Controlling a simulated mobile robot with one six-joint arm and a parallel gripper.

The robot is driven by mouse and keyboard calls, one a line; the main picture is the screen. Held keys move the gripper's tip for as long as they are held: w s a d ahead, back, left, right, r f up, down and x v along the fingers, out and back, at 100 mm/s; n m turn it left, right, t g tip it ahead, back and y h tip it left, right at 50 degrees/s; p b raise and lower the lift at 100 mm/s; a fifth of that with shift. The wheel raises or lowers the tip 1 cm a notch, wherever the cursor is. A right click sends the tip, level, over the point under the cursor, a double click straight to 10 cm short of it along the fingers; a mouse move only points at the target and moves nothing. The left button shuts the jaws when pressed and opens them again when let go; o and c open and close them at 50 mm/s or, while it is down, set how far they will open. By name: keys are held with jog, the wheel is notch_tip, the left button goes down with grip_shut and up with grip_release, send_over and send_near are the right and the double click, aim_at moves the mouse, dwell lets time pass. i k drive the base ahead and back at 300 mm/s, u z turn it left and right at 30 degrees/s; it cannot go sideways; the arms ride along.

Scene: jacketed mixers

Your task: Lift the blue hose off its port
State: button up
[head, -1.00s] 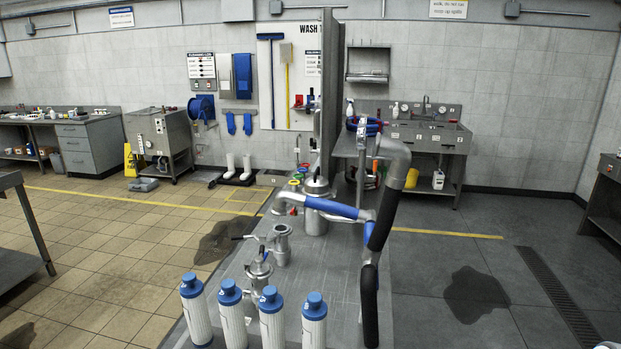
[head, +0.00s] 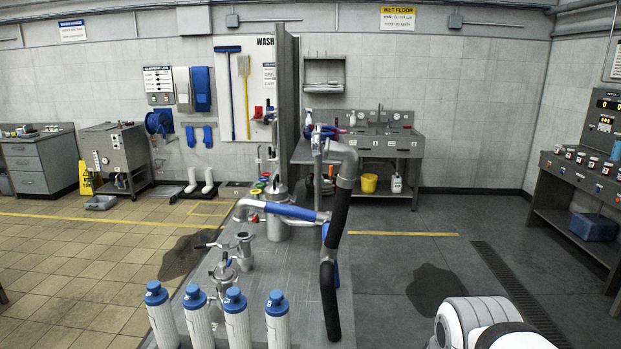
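A blue hose section (head: 291,211) runs nearly level across the metal bench, between a silver elbow (head: 243,208) on the left and a pipe joint on the right. A steel mixer vessel (head: 277,222) stands behind the blue section. I cannot make out which fitting is the blue hose's port. My gripper's fingers are not in view. A white and black rounded part at the lower right looks like part of my arm, well apart from the hose.
Several white cylinders with blue caps (head: 236,318) stand along the bench's near edge. An upright panel (head: 287,105) rises behind the mixer. A control console (head: 584,190) stands at the right. The grey floor between bench and console is open, with a dark wet patch (head: 434,285).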

aim_at(261, 206)
jog(key=i, duration=1)
jog(key=u, duration=0.05)
